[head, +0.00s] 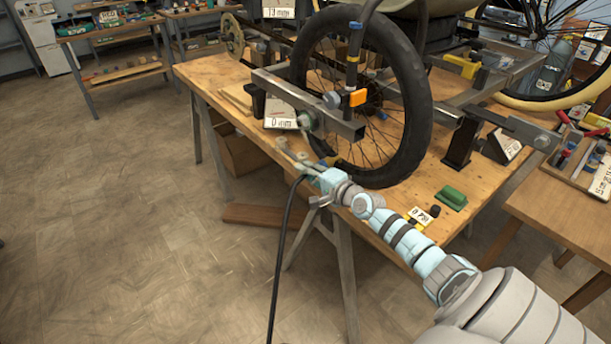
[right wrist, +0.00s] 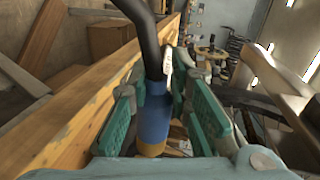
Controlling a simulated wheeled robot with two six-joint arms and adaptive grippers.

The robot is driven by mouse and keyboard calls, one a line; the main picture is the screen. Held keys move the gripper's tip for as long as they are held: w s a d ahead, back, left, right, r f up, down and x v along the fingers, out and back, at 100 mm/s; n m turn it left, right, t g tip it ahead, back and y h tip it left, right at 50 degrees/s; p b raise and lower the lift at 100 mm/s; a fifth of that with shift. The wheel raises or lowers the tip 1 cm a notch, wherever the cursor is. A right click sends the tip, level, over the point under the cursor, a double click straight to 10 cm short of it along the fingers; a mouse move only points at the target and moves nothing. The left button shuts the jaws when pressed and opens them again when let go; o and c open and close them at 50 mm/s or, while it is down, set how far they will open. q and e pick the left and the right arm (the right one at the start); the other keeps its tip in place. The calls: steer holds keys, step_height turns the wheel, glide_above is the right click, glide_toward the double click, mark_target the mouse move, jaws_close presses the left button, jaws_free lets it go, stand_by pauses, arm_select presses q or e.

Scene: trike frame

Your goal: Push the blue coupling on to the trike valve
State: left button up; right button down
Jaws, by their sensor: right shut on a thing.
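My right gripper (head: 296,161) is just off the near edge of the wooden workbench (head: 222,75), below the trike's front wheel. In the right wrist view, the blue coupling (right wrist: 155,122) is between the teal finger pads of the shut gripper (right wrist: 163,90). A black hose (right wrist: 149,42) runs from one end of the coupling, and the other end is yellow-orange. In the head view the hose (head: 281,238) hangs to the floor, and the coupling is mostly hidden. An upright fitting with an orange block (head: 358,98) stands by the wheel; I cannot tell whether it is the valve. My left gripper is not in view.
The black front tyre (head: 416,115) and a grey metal bar (head: 309,104) stand close above my right gripper. A green block (head: 451,197) lies near the bench's front edge. A side table (head: 540,193) with tools stands at the right. The floor at the left is open.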

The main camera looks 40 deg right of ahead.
steer(key=shift+d, duration=0.25)
steer(key=c, duration=1.4)
jaws_free()
